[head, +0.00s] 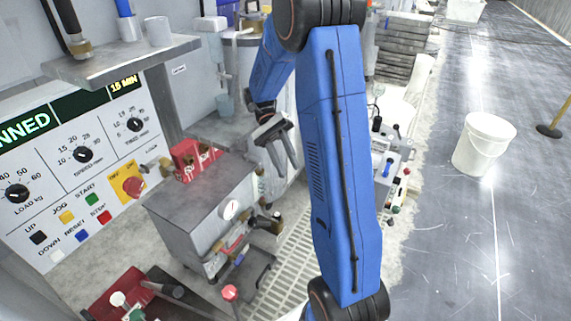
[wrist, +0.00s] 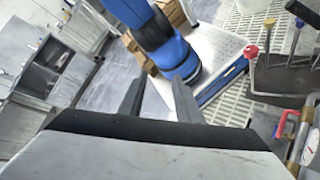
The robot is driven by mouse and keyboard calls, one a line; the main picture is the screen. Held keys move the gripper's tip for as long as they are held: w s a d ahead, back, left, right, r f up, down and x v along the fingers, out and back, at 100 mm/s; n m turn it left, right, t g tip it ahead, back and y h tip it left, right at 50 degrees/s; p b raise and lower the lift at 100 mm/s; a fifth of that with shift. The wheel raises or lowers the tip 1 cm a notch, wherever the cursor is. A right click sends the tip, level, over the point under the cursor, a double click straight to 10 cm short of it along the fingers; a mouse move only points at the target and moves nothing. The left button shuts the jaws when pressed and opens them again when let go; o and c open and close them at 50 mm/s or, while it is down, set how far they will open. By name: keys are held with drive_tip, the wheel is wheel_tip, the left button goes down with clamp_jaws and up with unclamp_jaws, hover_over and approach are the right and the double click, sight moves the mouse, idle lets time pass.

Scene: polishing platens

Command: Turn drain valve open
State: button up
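A red lever handle (wrist: 286,122) sits on a brass pipe at the right edge of the wrist view; I take it for the drain valve. In the head view, red-handled fittings (head: 236,243) show on the front of the grey cabinet (head: 190,215), below a round white gauge (head: 230,209). Which fitting is the drain valve, and how far it is turned, I cannot tell. My gripper (head: 290,170) is open and empty, in the air beyond and right of the cabinet. Its two parted fingers also show in the wrist view (wrist: 158,90), apart from the lever.
A red block (head: 192,160) stands on the cabinet top. A dark stand with colored knobs (wrist: 285,75) is near the lever. A control panel (head: 85,165) is at left. A white bucket (head: 482,145) stands on the open floor at right. Floor grating (head: 288,255) lies before the cabinet.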

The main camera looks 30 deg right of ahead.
drive_tip(key=shift+w, duration=0.15)
drive_tip(key=c, duration=0.7)
drive_tip(key=w+r+n+t, duration=0.1)
drive_tip(key=w+n+t, duration=0.1)
drive_tip(key=w+r+n+t+h, duration=0.1)
drive_tip(key=w+n+t, duration=0.1)
drive_tip(key=w+a+r+n+t, duration=0.1)
drive_tip(key=w+t, duration=0.1)
drive_tip(key=shift+w+r+n+h, duration=0.2)
drive_tip(key=shift+w+n+h, duration=0.1)
drive_tip(key=shift+n, duration=0.1)
clamp_jaws()
drive_tip(key=n+t+h, duration=0.1)
drive_tip(key=n+t, duration=1.1)
drive_tip(key=t, duration=0.1)
approach(233, 85)
drive_tip(key=w+a+f, duration=0.1)
drive_tip(key=w+f, duration=0.2)
drive_tip(key=f, duration=0.3)
drive_tip(key=shift+a, duration=0.3)
